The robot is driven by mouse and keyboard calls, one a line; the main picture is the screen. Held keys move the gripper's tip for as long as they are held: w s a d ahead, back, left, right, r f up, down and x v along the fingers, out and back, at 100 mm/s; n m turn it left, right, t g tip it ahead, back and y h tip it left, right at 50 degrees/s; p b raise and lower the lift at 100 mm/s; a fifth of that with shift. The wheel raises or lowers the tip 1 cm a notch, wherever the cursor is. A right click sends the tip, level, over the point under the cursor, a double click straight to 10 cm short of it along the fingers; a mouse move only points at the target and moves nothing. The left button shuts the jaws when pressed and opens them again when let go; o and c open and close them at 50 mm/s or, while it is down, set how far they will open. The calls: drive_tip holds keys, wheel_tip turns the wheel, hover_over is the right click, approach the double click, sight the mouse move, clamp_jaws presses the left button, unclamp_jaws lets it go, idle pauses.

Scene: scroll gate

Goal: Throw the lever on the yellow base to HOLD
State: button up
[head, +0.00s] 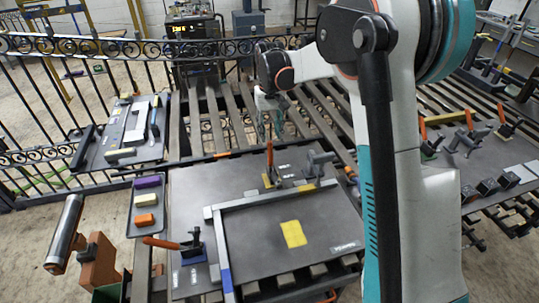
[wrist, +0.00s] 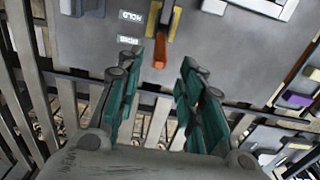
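The lever's yellow base (head: 267,181) stands at the back edge of the grey panel, and its orange handle (head: 269,154) points up. In the wrist view the yellow base (wrist: 174,22) is at the top, and the orange handle (wrist: 160,52) points down toward my gripper. My gripper (wrist: 162,62) is open, its teal fingers on either side of the handle's end with gaps; contact is not visible. The gripper (head: 270,122) also shows in the head view, beyond and above the handle. An upside-down label (wrist: 130,15) appears to read HOLD; a second label (wrist: 128,39) is blurred.
A grey lever (head: 318,162) stands just right of the yellow base. A lever on a blue base (head: 193,251) with an orange handle is at the panel's front left. A grey frame and a yellow patch (head: 293,234) lie on the panel. A scrolled fence (head: 120,48) runs behind.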

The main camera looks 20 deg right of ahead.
sight(270, 157)
wheel_tip(270, 157, down, 12)
drive_tip(key=b, duration=0.2)
drive_tip(key=shift+f+b, duration=0.1)
drive_tip(key=shift+b, duration=0.2)
drive_tip(key=shift+c, duration=0.2)
clamp_jaws()
